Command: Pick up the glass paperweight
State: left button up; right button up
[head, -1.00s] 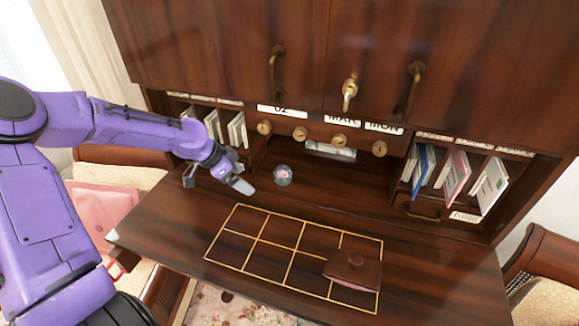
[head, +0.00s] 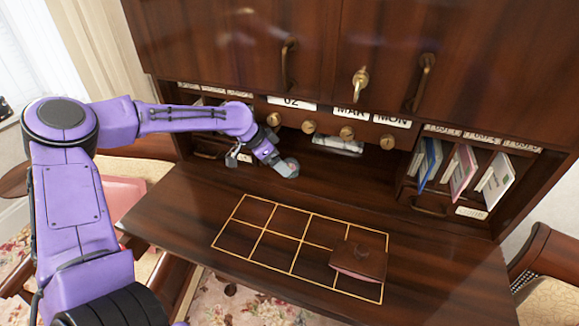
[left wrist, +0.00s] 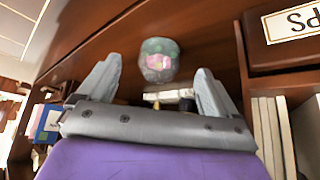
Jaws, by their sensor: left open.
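The glass paperweight (head: 291,166) is a small clear ball with a pink shape inside, at the back of the desk top. In the left wrist view the paperweight (left wrist: 158,60) lies just beyond and between my two fingers. My left gripper (head: 281,168) is right at it in the head view, partly covering it. In the left wrist view my left gripper (left wrist: 152,85) is open, with its fingers apart. I cannot tell whether a finger touches the glass. My right gripper is not in view.
Upright cards and letters (head: 460,170) fill the right cubbies. Small brass-knobbed drawers (head: 330,130) hang above the desk's back. The desk's left part (head: 190,210) is bare.

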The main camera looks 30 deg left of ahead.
aim_at(287, 161)
pick_arm(q)
jog(key=w+d+f, duration=0.2)
jog(key=w, duration=0.1)
jog(key=shift+w+f+p, duration=0.1)
jog(key=shift+f+p, duration=0.25)
jog(key=shift+f, duration=0.05)
jog(key=shift+a, duration=0.1)
jog(key=shift+c, duration=0.9)
jog(key=c, duration=1)
jog(key=shift+c, duration=0.8)
jog(key=shift+r, duration=0.15)
